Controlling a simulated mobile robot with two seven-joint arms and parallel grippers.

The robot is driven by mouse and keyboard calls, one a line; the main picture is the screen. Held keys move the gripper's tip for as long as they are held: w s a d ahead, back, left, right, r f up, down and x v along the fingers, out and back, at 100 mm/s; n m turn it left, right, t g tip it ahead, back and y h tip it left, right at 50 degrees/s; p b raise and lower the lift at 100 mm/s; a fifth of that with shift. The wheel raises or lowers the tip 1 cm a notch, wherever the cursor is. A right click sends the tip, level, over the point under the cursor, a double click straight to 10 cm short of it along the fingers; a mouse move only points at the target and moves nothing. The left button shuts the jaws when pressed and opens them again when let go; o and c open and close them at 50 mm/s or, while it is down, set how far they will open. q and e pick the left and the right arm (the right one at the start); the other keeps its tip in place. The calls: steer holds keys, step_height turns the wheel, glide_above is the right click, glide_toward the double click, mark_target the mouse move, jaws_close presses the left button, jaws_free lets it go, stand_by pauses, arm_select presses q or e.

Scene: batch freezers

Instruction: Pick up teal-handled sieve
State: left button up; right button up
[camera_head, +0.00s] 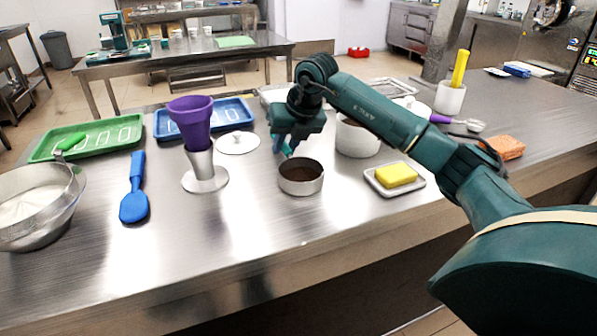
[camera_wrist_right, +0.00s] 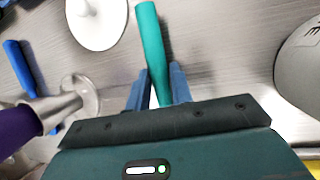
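The sieve (camera_head: 301,178) is a round steel ring with a dark inside, standing on the steel table near the middle of the head view. Its teal handle (camera_wrist_right: 153,45) shows in the right wrist view, running up between the fingers. In the head view the gripper mostly hides the handle. My right gripper (camera_head: 284,147) reaches down just behind the ring. The ring is outside the wrist view. My left gripper is in neither view.
A white pot (camera_head: 357,138) stands right of the gripper, and a yellow sponge (camera_head: 396,174) on a small tray lies in front of it. A purple cup on a steel stand (camera_head: 205,178), a blue spatula (camera_head: 135,190) and a steel bowl (camera_head: 40,222) are to the left.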

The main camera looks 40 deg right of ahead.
jaws_close()
